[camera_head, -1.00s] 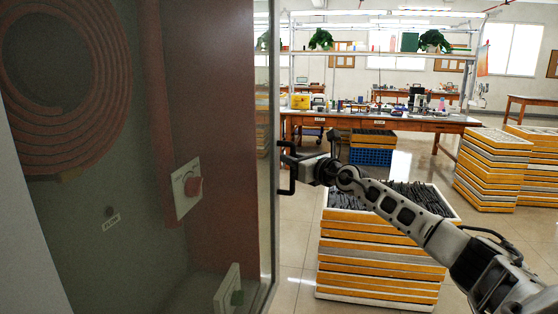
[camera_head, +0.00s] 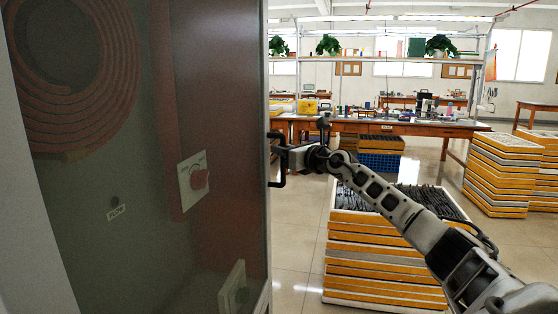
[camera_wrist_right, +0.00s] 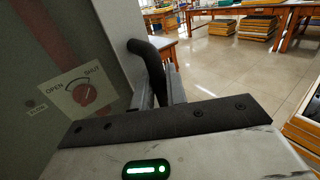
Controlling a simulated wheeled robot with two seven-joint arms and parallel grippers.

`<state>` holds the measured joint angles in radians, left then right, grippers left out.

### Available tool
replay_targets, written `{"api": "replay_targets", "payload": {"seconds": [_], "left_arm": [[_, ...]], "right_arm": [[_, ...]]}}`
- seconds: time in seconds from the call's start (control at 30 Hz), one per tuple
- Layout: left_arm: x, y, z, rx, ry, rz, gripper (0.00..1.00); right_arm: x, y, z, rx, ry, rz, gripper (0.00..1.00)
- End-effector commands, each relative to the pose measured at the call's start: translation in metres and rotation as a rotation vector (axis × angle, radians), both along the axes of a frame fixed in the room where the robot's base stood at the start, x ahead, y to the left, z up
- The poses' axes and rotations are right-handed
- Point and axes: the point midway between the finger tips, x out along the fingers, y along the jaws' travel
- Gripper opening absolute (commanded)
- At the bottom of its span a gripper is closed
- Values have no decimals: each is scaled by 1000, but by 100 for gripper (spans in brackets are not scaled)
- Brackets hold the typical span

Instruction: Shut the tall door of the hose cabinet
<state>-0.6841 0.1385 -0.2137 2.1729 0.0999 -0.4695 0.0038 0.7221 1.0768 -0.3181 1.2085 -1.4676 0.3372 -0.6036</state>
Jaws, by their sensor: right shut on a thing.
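The tall glazed door (camera_head: 262,60) of the hose cabinet fills the left of the head view, with its edge standing out at the right. A black bar handle (camera_head: 273,180) is on that edge. My right gripper (camera_head: 284,158) is shut on the handle, which also shows in the wrist view (camera_wrist_right: 148,60) between the fingers (camera_wrist_right: 162,92). Through the glass I see a coiled red hose (camera_head: 75,75) and a red knob on a plate (camera_head: 194,178), marked OPEN and SHUT in the wrist view (camera_wrist_right: 85,92). The door still stands somewhat open. My left gripper is not in view.
A stack of yellow and white trays (camera_head: 385,260) stands on the floor under my right arm. More stacked trays (camera_head: 505,175) stand at the right. A workbench (camera_head: 390,126) runs along the back. Tiled floor (camera_head: 300,235) is clear between the door and the near stack.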

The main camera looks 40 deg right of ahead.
Motion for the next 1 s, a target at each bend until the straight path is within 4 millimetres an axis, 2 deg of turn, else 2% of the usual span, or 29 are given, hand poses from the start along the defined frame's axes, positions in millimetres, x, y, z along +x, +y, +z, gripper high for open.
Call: {"api": "replay_targets", "payload": {"seconds": [0.27, 0.3, 0.63, 0.83, 1.0], "left_arm": [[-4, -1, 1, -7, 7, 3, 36], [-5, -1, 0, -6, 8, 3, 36], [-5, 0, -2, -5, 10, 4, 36], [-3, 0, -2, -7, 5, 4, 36], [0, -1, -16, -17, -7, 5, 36]], "right_arm": [[3, 6, 5, 4, -12, 11, 0], [3, 7, 5, 4, -12, 11, 20], [-2, 5, 2, 5, -8, 10, 20], [-26, 4, 0, -3, -1, 9, 20], [-54, 3, -5, -5, 4, 9, 20]]}}
